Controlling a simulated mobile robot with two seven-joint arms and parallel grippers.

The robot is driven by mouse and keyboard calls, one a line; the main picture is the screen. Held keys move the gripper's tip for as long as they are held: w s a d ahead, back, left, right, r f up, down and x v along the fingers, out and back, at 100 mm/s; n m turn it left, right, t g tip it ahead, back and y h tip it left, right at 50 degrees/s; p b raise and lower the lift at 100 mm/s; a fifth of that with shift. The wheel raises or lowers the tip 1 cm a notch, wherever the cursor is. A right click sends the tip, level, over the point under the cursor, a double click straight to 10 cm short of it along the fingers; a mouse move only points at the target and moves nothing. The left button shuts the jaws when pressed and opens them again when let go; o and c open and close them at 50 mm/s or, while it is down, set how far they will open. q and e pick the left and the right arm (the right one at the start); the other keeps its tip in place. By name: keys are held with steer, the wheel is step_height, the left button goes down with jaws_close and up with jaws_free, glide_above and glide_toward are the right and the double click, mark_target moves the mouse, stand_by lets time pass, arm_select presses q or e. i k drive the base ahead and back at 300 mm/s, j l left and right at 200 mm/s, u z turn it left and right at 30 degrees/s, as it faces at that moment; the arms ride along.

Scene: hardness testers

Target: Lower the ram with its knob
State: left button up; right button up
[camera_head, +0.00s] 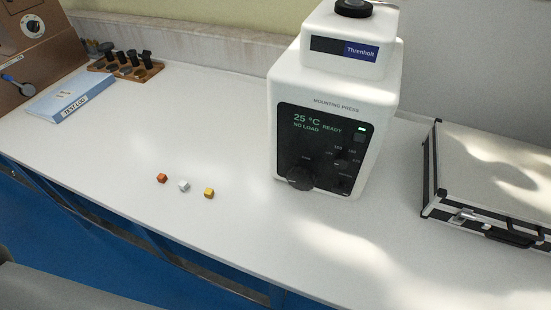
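The white mounting press (283,92) stands upright on the bench right of centre. Its black front panel (292,140) reads "25 °C", "NO LOAD" and "READY", with a small green light lit. A large black knob (300,178) sits at the panel's lower left. A smaller knob (341,163) with tiny labels around it sits to its right. A black round cap or knob (354,8) is on top of the press. The panel labels are too small to tell surely which knob is the ram's. The ram itself cannot be made out. Neither gripper is in view.
Three small cubes, orange (162,178), silver (183,186) and gold (209,193), lie on the white bench (130,140) left of the press. A silver case (490,180) stands right. A blue test log (70,97), a wooden rack (150,72) and a brown machine (60,50) are left.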

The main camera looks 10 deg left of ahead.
mark_target(302, 179)
steer(key=i+u, duration=0.15)
steer(key=j+z, duration=0.1)
steer(key=z, duration=0.55)
steer(key=k+j+z, duration=0.15)
steer(key=j+z, duration=0.25)
steer(key=k+j+z, duration=0.65)
steer(key=k+j, duration=0.2)
steer(key=j, duration=0.15)
steer(key=k+j, duration=0.5)
